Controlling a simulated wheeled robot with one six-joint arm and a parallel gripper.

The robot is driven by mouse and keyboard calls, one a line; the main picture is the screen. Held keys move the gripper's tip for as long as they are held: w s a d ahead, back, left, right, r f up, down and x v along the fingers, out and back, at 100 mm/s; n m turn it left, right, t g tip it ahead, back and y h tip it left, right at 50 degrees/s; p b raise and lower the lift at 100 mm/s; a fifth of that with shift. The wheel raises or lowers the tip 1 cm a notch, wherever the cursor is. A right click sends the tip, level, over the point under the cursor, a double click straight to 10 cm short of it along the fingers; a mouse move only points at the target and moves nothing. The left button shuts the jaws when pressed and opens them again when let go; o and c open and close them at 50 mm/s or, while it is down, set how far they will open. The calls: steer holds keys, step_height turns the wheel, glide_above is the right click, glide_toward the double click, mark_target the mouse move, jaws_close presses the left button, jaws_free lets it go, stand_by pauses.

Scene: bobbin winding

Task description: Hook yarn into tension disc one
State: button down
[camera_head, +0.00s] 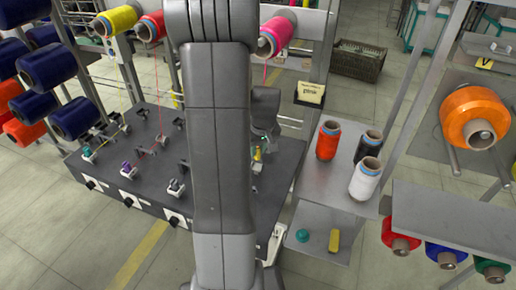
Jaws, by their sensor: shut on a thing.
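A pink yarn cone (274,38) sits on the frame at the top, right of my arm. A thin pink yarn (265,74) runs down from it towards my wrist. My gripper (264,138) is low over the right part of the dark winding table (215,229); it appears shut on the pink yarn, though the fingertips are small and partly hidden. A small yellow part (257,154) shows just below it. Small metal guides and discs (176,187) stand on the table left of my arm. I cannot tell which one is tension disc one; my arm hides the table's middle.
Yellow (118,19) and red (150,26) cones hang at the top left, with their yarns running to the table. A grey shelf (318,195) on the right holds red (328,140), black (367,146) and white (365,178) cones. Navy cones crowd the left edge.

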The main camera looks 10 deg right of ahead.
steer(key=shift+f, duration=0.15)
steer(key=shift+f+b, duration=1.8)
steer(key=shift+f, duration=0.05)
steer(key=shift+a, duration=0.1)
steer(key=shift+s+a+r+b, duration=0.1)
steer(key=shift+s+a, duration=0.35)
steer(key=shift+s, duration=0.25)
steer(key=shift+s+a+r+b, duration=0.1)
steer(key=shift+s+a+b, duration=0.05)
steer(key=shift+s+a, duration=0.4)
steer(key=shift+s+a+b, duration=0.1)
steer(key=shift+s+a, duration=0.25)
steer(key=shift+s, duration=0.45)
steer(key=shift+r, duration=0.1)
steer(key=p+v, duration=0.2)
steer(key=v, duration=0.1)
steer(key=p+v, duration=0.1)
steer(key=shift+w+a+r, duration=0.1)
steer(key=shift+a+r, duration=0.2)
steer(key=shift+a, duration=0.05)
